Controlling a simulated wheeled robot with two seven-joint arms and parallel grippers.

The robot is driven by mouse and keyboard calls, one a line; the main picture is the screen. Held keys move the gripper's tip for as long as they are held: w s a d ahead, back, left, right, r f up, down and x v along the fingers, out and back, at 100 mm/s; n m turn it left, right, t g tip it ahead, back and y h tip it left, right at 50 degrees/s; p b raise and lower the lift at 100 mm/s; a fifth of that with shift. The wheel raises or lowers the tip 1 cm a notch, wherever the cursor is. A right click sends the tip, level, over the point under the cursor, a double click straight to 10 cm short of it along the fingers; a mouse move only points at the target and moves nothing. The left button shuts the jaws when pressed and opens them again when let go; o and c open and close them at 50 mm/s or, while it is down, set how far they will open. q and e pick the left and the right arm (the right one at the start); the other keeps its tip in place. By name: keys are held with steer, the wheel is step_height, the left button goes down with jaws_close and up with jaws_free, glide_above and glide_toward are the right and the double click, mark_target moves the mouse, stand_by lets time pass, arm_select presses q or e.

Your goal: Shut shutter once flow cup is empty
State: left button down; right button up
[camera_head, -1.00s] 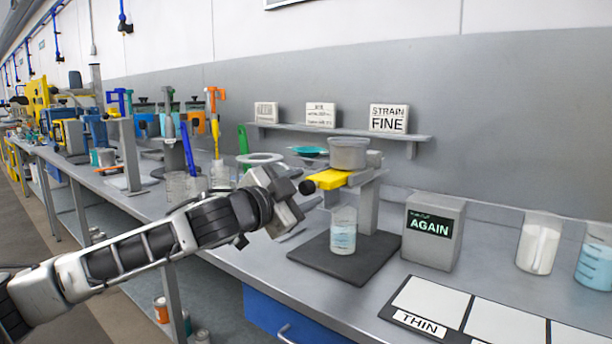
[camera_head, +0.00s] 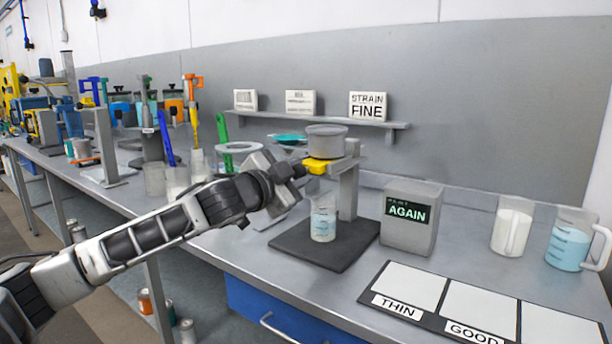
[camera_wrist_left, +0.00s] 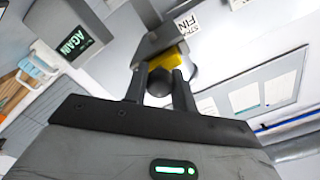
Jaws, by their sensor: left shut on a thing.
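The grey flow cup (camera_head: 326,142) sits on a grey stand (camera_head: 348,192). Its inside cannot be seen from here. The yellow shutter (camera_head: 314,167) lies under the cup, with only a short end sticking out to the left. My left gripper (camera_head: 297,172) is at that end, shut on the shutter's dark round knob; the knob (camera_wrist_left: 160,80) shows between the fingers in the left wrist view. A clear beaker (camera_head: 322,222) with pale blue liquid stands below the cup on a dark mat (camera_head: 335,251). No stream is visible between them. My right gripper is not in view.
A grey box (camera_head: 409,218) reading "AGAIN" stands right of the stand. Two jugs, one white (camera_head: 512,228) and one blue (camera_head: 568,246), stand farther right. A board (camera_head: 412,287) with "THIN" and "GOOD" pads lies in front. Stirrers and containers crowd the left.

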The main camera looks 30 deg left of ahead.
arm_select(q)
steer(key=shift+w+r, duration=0.1)
steer(key=shift+r, duration=0.05)
steer(key=c, duration=1.1)
jaws_free()
steer(key=shift+w, duration=0.1)
steer(key=shift+c, duration=0.2)
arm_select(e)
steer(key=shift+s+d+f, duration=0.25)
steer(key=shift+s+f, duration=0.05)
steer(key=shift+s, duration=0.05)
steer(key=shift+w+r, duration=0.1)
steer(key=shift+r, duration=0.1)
